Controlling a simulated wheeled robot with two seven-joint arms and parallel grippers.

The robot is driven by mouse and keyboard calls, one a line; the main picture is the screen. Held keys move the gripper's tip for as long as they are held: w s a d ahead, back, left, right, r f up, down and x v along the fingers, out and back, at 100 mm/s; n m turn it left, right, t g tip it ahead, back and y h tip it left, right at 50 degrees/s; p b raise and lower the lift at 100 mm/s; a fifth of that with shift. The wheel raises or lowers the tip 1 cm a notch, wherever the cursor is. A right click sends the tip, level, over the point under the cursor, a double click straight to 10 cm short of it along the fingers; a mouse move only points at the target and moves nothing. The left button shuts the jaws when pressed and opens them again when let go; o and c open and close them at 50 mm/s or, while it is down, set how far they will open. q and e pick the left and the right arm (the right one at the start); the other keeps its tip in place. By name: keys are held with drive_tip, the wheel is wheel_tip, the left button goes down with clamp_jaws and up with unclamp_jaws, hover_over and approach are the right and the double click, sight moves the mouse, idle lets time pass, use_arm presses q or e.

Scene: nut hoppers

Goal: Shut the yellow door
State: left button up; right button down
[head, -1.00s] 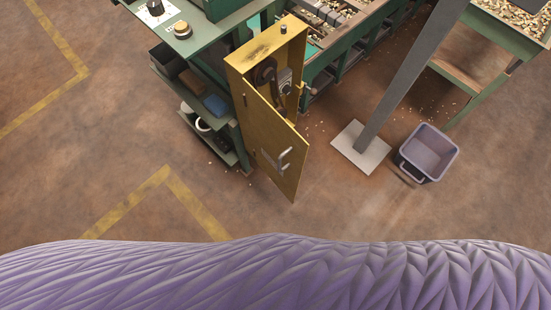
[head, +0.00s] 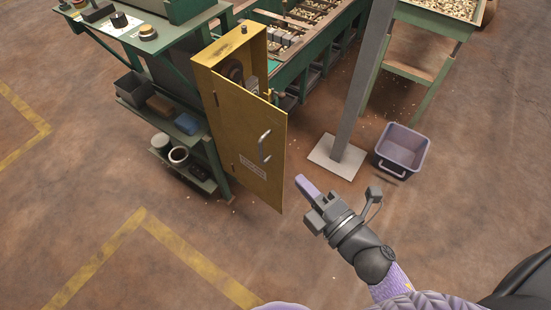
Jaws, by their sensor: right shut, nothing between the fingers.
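The yellow door (head: 243,130) belongs to a tall yellow cabinet (head: 230,50) and stands ajar, swung out toward me. It has a silver handle (head: 264,146) and a small white label (head: 253,168) on its face. Dark parts and a grey box show inside through the gap at the top right. My right gripper (head: 299,182) is shut and empty, just right of the door's lower free edge, and appears apart from it. My left gripper is not in view.
A green shelf unit (head: 123,102) with bins and jars stands left of the cabinet. A grey post (head: 362,85) on a pale base plate and a purple-grey bin (head: 402,150) stand to the right. Green hopper tables are behind. The floor in front is clear.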

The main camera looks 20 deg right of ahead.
hover_over(282, 141)
drive_tip(key=s+a, duration=0.4)
drive_tip(key=s, duration=0.1)
drive_tip(key=shift+w+d+b, duration=0.25)
drive_tip(key=shift+w+d, duration=0.05)
drive_tip(key=shift+d, duration=0.3)
drive_tip(key=shift+w+d+b, duration=0.3)
drive_tip(key=shift+w+d, duration=0.05)
drive_tip(key=shift+d, duration=0.3)
drive_tip(key=shift+w+d+b, duration=0.25)
drive_tip(key=shift+w+d, duration=0.05)
drive_tip(key=shift+d, duration=0.3)
